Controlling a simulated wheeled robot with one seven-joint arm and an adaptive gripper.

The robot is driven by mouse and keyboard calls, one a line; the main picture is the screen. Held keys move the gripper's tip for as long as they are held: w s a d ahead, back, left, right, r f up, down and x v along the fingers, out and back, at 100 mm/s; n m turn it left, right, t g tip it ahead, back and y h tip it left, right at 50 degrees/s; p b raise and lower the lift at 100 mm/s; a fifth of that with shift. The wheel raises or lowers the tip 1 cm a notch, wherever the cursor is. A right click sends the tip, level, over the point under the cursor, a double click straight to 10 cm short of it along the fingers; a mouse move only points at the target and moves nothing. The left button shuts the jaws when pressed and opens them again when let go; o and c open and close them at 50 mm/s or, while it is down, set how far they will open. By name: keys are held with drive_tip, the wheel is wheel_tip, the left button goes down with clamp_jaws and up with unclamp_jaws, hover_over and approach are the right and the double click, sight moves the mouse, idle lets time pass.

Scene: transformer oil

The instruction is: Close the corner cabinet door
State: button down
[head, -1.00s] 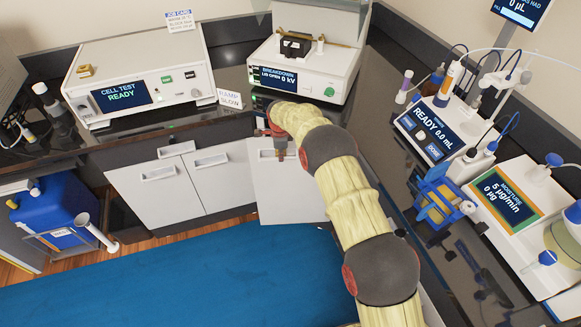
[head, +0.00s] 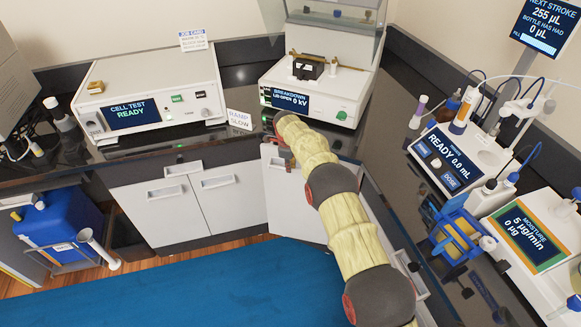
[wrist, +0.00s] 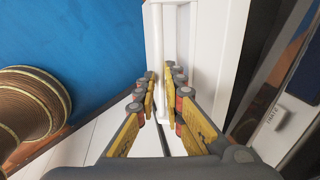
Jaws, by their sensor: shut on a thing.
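The corner cabinet door (head: 294,205) is a white panel under the counter corner, below the breakdown tester. My arm covers part of it in the head view. In the wrist view, my gripper (wrist: 163,80) has its yellow-padded fingers on both sides of a narrow white upright part of the door (wrist: 157,45), and is shut on it. My gripper is hidden behind my arm in the head view. How far the door stands open is unclear.
White cabinet doors (head: 188,210) are left of the corner. A blue drum (head: 58,228) stands at far left. The breakdown tester (head: 318,92) and cell tester (head: 150,98) sit on the dark counter. The blue floor area (head: 190,292) in front is clear.

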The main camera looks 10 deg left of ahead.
drive_tip(key=c, duration=1.9)
unclamp_jaws()
drive_tip(key=shift+d, duration=0.1)
drive_tip(key=r, duration=0.4)
drive_tip(key=s+r, duration=0.1)
drive_tip(key=r, duration=0.2)
drive_tip(key=s+r, duration=0.1)
drive_tip(key=r, duration=0.3)
drive_tip(key=shift+s+r, duration=0.15)
drive_tip(key=shift+r, duration=0.2)
